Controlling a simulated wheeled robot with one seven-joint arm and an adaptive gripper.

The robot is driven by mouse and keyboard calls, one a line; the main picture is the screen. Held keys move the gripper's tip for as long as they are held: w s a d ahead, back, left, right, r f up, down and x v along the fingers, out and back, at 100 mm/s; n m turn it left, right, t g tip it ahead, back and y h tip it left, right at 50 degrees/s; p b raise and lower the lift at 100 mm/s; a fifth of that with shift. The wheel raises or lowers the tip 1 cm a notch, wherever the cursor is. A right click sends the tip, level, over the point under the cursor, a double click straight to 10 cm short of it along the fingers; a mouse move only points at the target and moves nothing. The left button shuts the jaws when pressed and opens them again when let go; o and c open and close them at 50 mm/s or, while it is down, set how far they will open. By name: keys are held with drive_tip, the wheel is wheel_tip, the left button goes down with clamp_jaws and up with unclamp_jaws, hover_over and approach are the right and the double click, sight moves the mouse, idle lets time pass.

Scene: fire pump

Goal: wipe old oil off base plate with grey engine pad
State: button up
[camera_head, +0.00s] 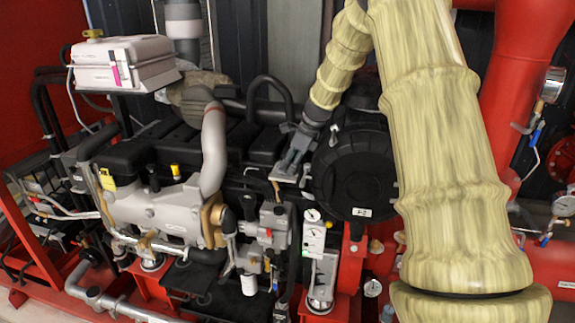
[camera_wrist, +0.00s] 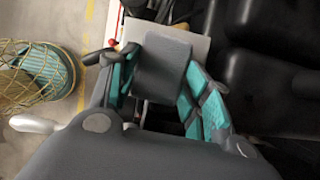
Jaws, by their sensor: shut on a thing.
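My gripper (camera_head: 294,158) hangs above the engine, left of the large round black housing. In the wrist view its teal-lined fingers (camera_wrist: 162,92) close on the two sides of a dark grey block-shaped pad (camera_wrist: 162,66). The pad is hard to pick out in the head view. A light grey flat plate (camera_wrist: 197,43) shows behind the pad in the wrist view; I cannot tell whether they touch or whether this is the base plate. No oil stain can be made out in either view.
The grey and black engine (camera_head: 160,208) has pipes and hoses close around my gripper. The round black housing (camera_head: 352,178) stands to its right. A white box (camera_head: 118,62) sits at upper left.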

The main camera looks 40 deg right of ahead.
sight(278, 164)
drive_tip(key=shift+w+d+r, duration=0.2)
drive_tip(key=shift+w+r, duration=0.05)
drive_tip(key=shift+r, duration=0.2)
drive_tip(key=shift+w+a+f, duration=0.35)
drive_tip(key=shift+w+f, duration=0.05)
drive_tip(key=shift+w, duration=0.3)
drive_tip(key=shift+w+a, duration=0.2)
drive_tip(key=shift+w, duration=0.1)
drive_tip(key=shift+w+a+r, duration=0.1)
drive_tip(key=shift+w+a, duration=0.15)
drive_tip(key=shift+a, duration=0.2)
drive_tip(key=shift+w+a+r, duration=0.1)
drive_tip(key=shift+w+a, duration=0.15)
drive_tip(key=shift+a, duration=0.2)
drive_tip(key=shift+w+a, duration=0.1)
drive_tip(key=shift+w, duration=0.05)
drive_tip(key=shift+w+f, duration=0.1)
drive_tip(key=shift+f, duration=0.1)
drive_tip(key=shift+r, duration=3.1)
